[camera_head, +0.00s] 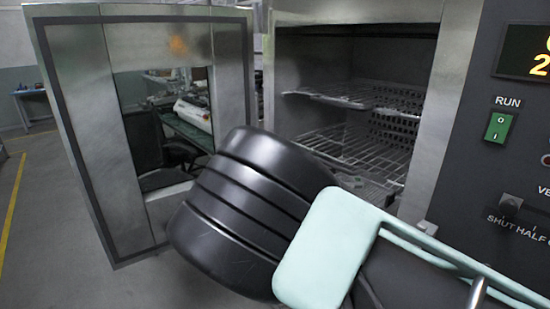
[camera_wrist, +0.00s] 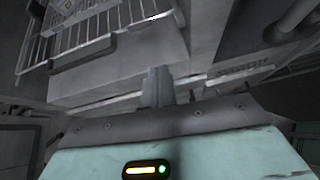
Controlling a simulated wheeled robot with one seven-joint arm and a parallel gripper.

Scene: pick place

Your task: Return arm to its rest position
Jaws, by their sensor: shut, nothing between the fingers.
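My arm, with a black ribbed section and pale mint-green parts, crosses the lower middle of the head view in front of an open steel oven (camera_head: 462,40). The gripper's fingers cannot be made out in the head view. In the wrist view my gripper (camera_wrist: 157,86) shows as two grey fingers close together at the middle, shut and empty. Whether they touch anything behind them cannot be told.
The oven door (camera_head: 85,110), with a window, stands open at left. Wire racks (camera_head: 345,148) are inside the oven, and a rack also shows in the wrist view (camera_wrist: 75,32). A control panel (camera_head: 500,180) is at right.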

